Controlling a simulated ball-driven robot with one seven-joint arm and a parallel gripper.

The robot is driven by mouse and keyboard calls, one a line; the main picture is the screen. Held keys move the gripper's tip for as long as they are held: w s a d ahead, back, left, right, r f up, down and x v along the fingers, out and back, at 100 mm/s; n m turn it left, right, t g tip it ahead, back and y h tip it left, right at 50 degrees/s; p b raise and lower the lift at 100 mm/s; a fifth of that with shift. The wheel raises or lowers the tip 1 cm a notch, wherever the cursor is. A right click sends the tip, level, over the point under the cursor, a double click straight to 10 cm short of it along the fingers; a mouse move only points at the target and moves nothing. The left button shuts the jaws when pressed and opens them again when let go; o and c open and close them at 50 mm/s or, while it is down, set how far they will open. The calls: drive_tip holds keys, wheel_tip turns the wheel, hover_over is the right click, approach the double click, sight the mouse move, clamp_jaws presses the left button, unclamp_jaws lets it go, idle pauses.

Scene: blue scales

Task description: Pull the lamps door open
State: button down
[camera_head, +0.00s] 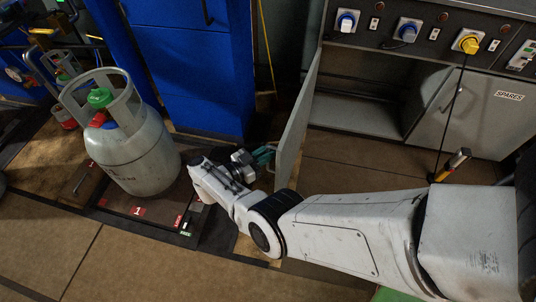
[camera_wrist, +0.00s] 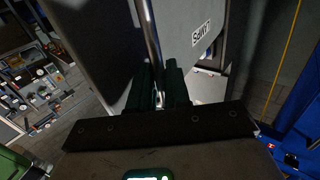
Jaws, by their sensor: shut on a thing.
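The lamps door (camera_head: 297,112) is a grey cabinet panel, seen nearly edge-on in the head view and standing swung out from the cabinet. In the wrist view its face (camera_wrist: 190,65) carries a white LAMPS label (camera_wrist: 201,33), turned upside down. My gripper (camera_head: 262,155) is at the door's left side, low down. In the wrist view my gripper (camera_wrist: 159,82) has its dark green fingers closed around the door's metal bar handle (camera_wrist: 150,35). The fingers hide part of the handle.
The cabinet's open compartment (camera_head: 350,112) lies right of the door, and a closed SPARES door (camera_head: 480,115) is beyond it. A grey gas cylinder (camera_head: 135,150) stands on a scale platform (camera_head: 120,208) at left. A blue cabinet (camera_head: 195,70) is behind. A yellow-handled tool (camera_head: 455,162) leans at right.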

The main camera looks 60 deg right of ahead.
drive_tip(key=shift+d, duration=0.3)
drive_tip(key=c, duration=1.3)
unclamp_jaws()
drive_tip(key=shift+d, duration=0.25)
drive_tip(key=shift+a, duration=0.15)
drive_tip(key=b+v, duration=0.3)
drive_tip(key=v, duration=0.7)
drive_tip(key=shift+w+a, duration=0.1)
drive_tip(key=shift+a, duration=0.25)
